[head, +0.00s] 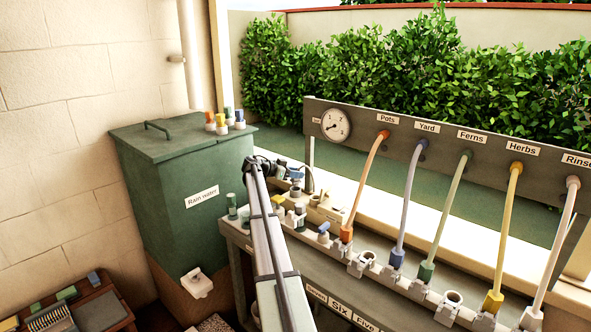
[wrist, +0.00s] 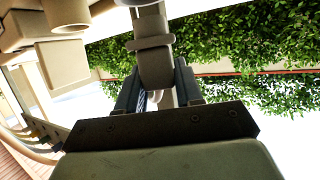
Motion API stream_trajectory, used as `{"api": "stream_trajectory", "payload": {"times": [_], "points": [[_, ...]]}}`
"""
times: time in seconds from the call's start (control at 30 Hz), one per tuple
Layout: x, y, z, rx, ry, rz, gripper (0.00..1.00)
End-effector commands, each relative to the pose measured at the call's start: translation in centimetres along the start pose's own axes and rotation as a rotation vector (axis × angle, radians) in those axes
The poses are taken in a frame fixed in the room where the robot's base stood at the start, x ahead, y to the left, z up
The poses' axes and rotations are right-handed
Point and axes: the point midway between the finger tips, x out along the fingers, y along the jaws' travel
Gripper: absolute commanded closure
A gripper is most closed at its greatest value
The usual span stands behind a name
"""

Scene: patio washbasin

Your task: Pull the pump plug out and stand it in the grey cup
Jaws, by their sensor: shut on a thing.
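My gripper (wrist: 157,92) is shut on a grey-beige, collared piece (wrist: 153,62) in the wrist view; its far end runs out of the top of the picture. I cannot tell whether this piece is the pump plug, or whether it is free of a socket. In the head view my gripper (head: 282,166) is small and dark, at the far end of the bench beyond my arm, and what it holds is hard to make out. A blue-topped piece (head: 297,173) shows close beside it. I cannot single out the grey cup among the small grey fittings there.
A green rain water box (head: 190,205) stands left of my arm with several coloured plugs on its lid. A rail (head: 395,275) with coloured hoses and open grey sockets runs to the right, below a labelled board (head: 440,160) with a gauge (head: 335,125).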

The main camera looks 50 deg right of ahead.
Motion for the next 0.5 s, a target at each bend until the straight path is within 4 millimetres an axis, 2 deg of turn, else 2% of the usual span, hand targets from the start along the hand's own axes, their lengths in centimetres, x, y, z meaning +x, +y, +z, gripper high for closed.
{"api": "stream_trajectory", "payload": {"times": [0.2,0.5], "points": [[0.6,0.0,1.5,0.0,0.0,0.0,0.95],[0.7,0.0,2.0,0.0,0.0,0.0,0.95]]}}
